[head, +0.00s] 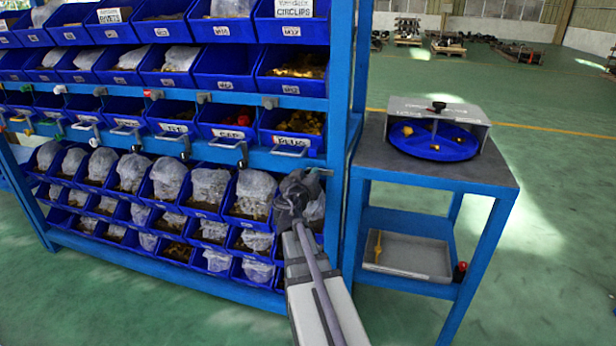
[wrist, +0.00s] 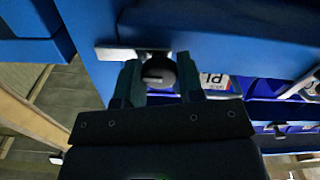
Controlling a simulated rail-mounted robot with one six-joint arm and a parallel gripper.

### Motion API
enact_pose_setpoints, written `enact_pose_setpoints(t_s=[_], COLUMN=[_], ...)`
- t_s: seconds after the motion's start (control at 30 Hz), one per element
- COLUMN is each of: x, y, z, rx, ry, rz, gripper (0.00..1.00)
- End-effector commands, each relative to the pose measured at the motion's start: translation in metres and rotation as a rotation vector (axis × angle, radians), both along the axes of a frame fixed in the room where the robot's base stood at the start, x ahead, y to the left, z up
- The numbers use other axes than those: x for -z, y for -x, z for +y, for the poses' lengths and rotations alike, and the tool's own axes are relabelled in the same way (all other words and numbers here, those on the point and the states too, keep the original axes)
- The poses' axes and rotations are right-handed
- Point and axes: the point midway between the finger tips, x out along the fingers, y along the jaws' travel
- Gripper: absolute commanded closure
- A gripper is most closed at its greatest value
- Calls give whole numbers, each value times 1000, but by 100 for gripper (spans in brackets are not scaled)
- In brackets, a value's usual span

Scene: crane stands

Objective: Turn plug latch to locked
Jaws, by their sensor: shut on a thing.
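The plug latch shows in the wrist view as a round dark knob (wrist: 158,72) with a light slot mark. A grey metal bar (wrist: 118,53) lies behind the knob, against the blue shelf frame. My gripper (wrist: 159,82) has one finger on each side of the knob and is shut on it. In the head view my gripper (head: 300,192) is at the right end of the shelf, below the bin labelled PLUGS (head: 298,140). It hides the knob there. Part of the PL label (wrist: 214,82) shows right of the fingers in the wrist view. I cannot tell the latch's locked position.
The blue shelf rack (head: 345,100) holds rows of blue bins, with several other latches and handles along its middle rail. A blue side table (head: 440,178) stands close on the right, with a round blue tray (head: 432,148) on top. Green floor (head: 560,240) is open beyond it.

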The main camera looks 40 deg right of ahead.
Motion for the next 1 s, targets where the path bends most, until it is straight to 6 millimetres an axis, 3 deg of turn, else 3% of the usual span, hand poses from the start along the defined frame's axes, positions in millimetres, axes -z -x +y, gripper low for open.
enact_pose_setpoints(t_s=[0.37, 1.0], x=[0, 0], y=[0, 0], z=[0, 0], rx=[1, 1], ry=[93, 423], rz=[138, 630], gripper=[89, 89])
